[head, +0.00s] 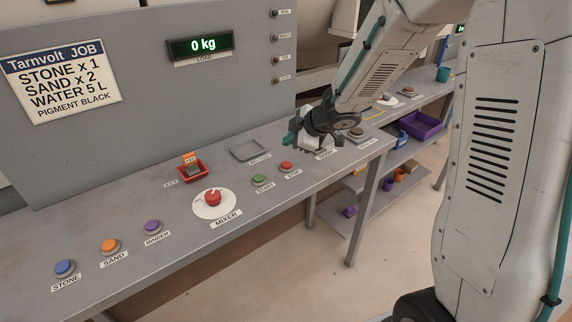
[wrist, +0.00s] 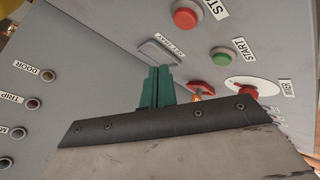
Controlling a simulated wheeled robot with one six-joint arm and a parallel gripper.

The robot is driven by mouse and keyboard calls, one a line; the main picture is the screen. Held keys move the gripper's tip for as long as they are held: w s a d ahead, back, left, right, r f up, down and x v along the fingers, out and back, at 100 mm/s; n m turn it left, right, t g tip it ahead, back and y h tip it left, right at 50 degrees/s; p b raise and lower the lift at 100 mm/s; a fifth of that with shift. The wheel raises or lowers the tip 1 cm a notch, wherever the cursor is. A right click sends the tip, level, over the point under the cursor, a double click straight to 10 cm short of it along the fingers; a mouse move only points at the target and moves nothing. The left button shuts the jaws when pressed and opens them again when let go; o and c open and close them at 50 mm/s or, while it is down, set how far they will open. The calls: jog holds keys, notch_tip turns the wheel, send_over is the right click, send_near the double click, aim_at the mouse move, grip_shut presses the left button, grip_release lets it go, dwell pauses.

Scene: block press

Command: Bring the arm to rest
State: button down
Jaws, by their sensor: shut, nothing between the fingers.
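My gripper (head: 290,138) is over the right part of the grey control bench (head: 130,220) in the head view, with its teal fingertips pointing left. The fingers show together as one teal block in the wrist view (wrist: 157,88), shut with nothing between them. The fingertips appear above the bench top, apart from the buttons. My arm reaches up and to the right from the gripper and hides part of the bench behind it.
Blue, orange and purple buttons are farther left. The upright panel (head: 225,85) stands behind. A purple bin (head: 422,125) sits at right.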

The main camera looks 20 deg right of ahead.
jog(key=d+m+h, duration=0.1)
jog(key=d, duration=0.1)
jog(key=d+f+m+h, duration=0.1)
jog(key=d+h, duration=0.1)
jog(key=s+d+m+h, duration=0.1)
jog(key=d, duration=0.2)
jog(key=shift+s+f+h, duration=0.1)
jog(key=shift+f+h, duration=0.15)
jog(key=shift+h, duration=0.05)
jog(key=s+d+r+m+g+h, duration=0.45)
jog(key=s+d+m, duration=0.2)
jog(key=s, duration=0.45)
jog(key=s+a+r+m+g+y, duration=0.1)
jog(key=s+a+r, duration=0.4)
jog(key=s, duration=0.7)
jog(key=s+a+r+m+g+y, duration=0.1)
jog(key=s+a+r+m+y, duration=0.2)
jog(key=s, duration=1)
jog(key=a+r+m, duration=0.1)
jog(key=a+r, duration=0.1)
jog(key=a, duration=0.1)
jog(key=shift+a, duration=0.15)
jog(key=shift+m+y, duration=0.25)
